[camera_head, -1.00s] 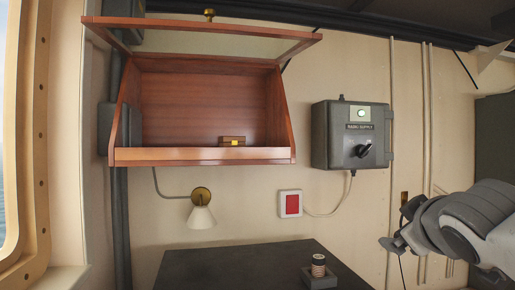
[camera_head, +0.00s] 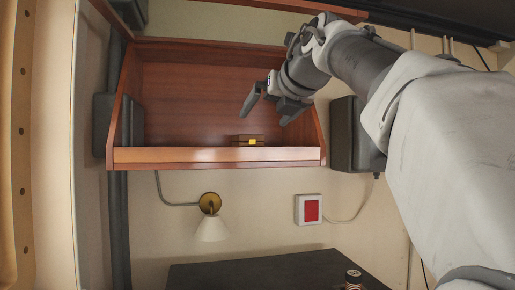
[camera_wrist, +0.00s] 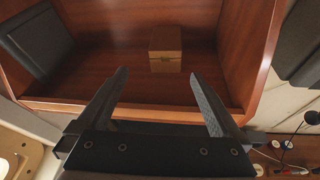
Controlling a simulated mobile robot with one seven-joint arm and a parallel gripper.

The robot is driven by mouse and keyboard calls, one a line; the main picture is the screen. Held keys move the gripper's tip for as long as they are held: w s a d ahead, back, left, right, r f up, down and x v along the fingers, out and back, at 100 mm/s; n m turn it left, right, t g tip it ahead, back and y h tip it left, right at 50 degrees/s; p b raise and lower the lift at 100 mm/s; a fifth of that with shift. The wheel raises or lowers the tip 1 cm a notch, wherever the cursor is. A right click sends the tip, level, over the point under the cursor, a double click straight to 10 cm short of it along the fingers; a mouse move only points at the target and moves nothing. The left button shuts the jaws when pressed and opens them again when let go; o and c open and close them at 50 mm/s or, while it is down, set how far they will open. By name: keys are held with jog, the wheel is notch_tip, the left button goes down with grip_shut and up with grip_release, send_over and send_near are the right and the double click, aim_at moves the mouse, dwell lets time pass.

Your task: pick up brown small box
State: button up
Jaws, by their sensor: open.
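The brown small box (camera_head: 247,140) sits on the floor of an open wooden wall cabinet (camera_head: 220,156). A yellow patch shows on its front, and the cabinet's front lip hides its lower part. In the wrist view the box (camera_wrist: 165,50) stands upright inside the cabinet (camera_wrist: 120,106), beyond my fingertips and between their lines, a little right of centre. My gripper (camera_head: 268,106) is open and empty at the cabinet's right side, above and to the right of the box. In the wrist view both fingers of my gripper (camera_wrist: 158,75) are spread apart, not touching the box.
A dark flat panel (camera_wrist: 35,45) leans in the cabinet's left end. The cabinet's raised front lip and right side wall are close to my gripper. A grey switch box (camera_head: 350,140) is partly behind my arm. A lamp (camera_head: 211,226) hangs below.

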aim_at(251, 139)
jog(key=shift+w+a+f+n+h+p, duration=0.1)
jog(key=shift+w+a+n+h+p, duration=0.2)
jog(key=shift+h, duration=0.5)
jog(key=p+x, duration=0.5)
jog(key=x, duration=0.6)
jog(key=shift+w+a+f, duration=0.1)
jog(key=shift+w+f, duration=0.05)
jog(key=shift+f, duration=0.1)
jog(key=p+x, duration=0.2)
jog(key=x, duration=0.2)
jog(key=shift+r+p, duration=0.15)
jog(key=shift+p, duration=0.15)
jog(key=shift+w+f, duration=0.3)
jog(key=shift+w, duration=0.25)
jog(key=c, duration=1.3)
jog(key=shift+r, duration=0.15)
jog(key=shift+c, duration=0.2)
